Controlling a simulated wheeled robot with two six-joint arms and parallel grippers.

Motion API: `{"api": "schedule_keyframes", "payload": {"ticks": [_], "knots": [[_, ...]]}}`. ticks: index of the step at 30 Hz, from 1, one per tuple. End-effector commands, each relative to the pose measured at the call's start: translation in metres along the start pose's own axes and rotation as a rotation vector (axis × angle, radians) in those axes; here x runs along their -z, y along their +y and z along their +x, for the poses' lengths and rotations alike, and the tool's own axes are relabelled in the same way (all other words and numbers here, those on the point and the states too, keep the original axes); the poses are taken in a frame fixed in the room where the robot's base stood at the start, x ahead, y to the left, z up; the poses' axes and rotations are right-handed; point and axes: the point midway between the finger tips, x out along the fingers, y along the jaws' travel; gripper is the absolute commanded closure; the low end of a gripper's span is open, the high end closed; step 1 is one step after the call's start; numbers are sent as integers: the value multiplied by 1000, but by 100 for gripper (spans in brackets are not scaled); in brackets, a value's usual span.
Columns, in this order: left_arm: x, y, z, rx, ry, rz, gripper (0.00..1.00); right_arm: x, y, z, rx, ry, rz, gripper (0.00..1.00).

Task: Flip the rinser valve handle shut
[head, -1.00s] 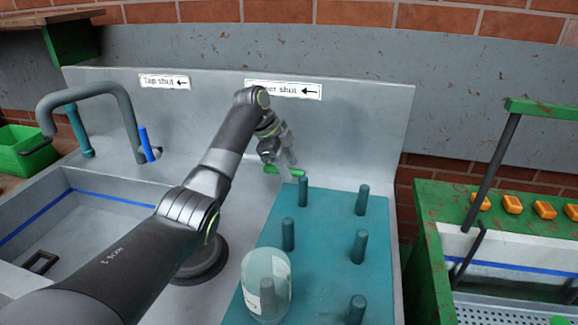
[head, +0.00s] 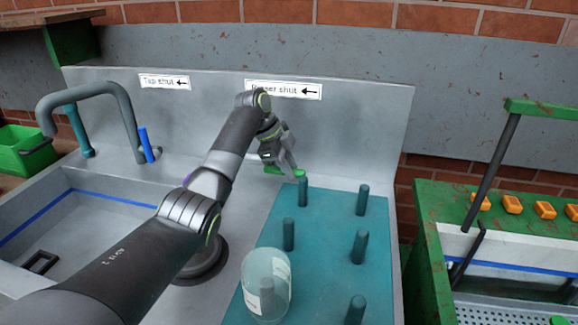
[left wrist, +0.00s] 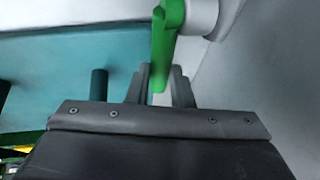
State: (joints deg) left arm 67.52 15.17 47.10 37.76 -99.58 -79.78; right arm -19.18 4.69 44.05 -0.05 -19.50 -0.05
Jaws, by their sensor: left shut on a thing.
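The green rinser valve handle (head: 299,173) is at the back of the worktop, at the far left corner of the teal peg board. In the left wrist view the green handle (left wrist: 164,45) hangs from a pale round fitting, its lower end between my two fingers. My left gripper (head: 284,165) is shut on it; the fingers also show in the left wrist view (left wrist: 159,82). The sign (head: 283,89) above reads "...ser shut" with an arrow pointing left; my arm covers its start. My right gripper is out of view.
The teal board (head: 325,265) carries several upright pegs, one under a clear jar (head: 266,284). A sink with a grey tap (head: 95,90) and blue lever (head: 146,144) lies left. A green-framed machine (head: 440,225) stands right. The back panel (head: 360,130) is close behind my gripper.

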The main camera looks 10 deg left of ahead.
Motion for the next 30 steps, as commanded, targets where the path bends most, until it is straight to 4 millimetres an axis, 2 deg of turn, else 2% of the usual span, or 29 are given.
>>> {"api": "schedule_keyframes", "payload": {"ticks": [5,13,23,30], "knots": [[0,-1,-5,2,41,-9,100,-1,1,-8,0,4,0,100],[-2,-3,-16,16,206,-42,100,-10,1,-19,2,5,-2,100],[-8,-5,-26,36,442,-83,100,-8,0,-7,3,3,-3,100],[-11,-6,-32,45,554,-103,100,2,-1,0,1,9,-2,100]]}}
